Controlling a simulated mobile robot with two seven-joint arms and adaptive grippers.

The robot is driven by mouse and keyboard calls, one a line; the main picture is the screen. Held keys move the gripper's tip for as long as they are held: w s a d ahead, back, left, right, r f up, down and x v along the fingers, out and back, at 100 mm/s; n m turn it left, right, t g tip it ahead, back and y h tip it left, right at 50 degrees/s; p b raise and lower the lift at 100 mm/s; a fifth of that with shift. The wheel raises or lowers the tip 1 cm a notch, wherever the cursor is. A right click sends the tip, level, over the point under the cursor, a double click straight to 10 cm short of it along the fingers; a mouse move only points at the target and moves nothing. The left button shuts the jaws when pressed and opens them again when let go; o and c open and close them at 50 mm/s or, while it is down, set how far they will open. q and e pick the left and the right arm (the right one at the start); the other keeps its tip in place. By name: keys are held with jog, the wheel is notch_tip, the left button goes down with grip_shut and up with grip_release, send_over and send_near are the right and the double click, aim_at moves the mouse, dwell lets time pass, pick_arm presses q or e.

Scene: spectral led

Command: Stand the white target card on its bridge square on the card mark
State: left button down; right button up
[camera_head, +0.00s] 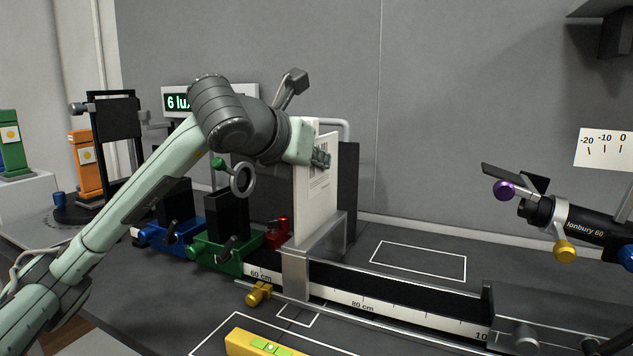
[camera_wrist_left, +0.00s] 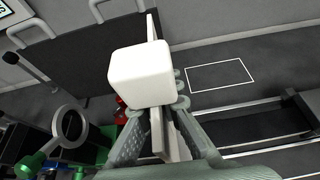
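The white target card (camera_head: 316,190) stands upright in the head view, with faint print on its face. Its grey metal bridge (camera_head: 296,272) straddles the black rail. My left gripper (camera_head: 320,157) is at the card's upper part. In the left wrist view, its two fingers (camera_wrist_left: 160,108) close around a white block (camera_wrist_left: 140,75) by the card's thin edge (camera_wrist_left: 158,132); the fingertips are partly hidden by this block. A small white-outlined square (camera_head: 298,314) lies on the bench in front of the bridge. My right gripper is out of view.
The scaled rail (camera_head: 362,304) runs to the lower right. Green (camera_head: 215,255) and blue (camera_head: 163,238) carriages stand left of the bridge, with a ring holder (camera_head: 242,180). An empty outlined rectangle (camera_head: 418,260) lies behind the rail. A yellow level (camera_head: 258,344) lies in front.

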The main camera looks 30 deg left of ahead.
aim_at(318, 200)
pick_arm(q)
notch_tip(318, 200, down, 3)
jog(key=shift+r, duration=0.1)
jog(key=shift+f, duration=0.4)
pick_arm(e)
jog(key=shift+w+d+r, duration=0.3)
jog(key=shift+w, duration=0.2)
pick_arm(q)
jog(key=shift+f, duration=0.1)
jog(key=c, duration=1.7)
grip_release()
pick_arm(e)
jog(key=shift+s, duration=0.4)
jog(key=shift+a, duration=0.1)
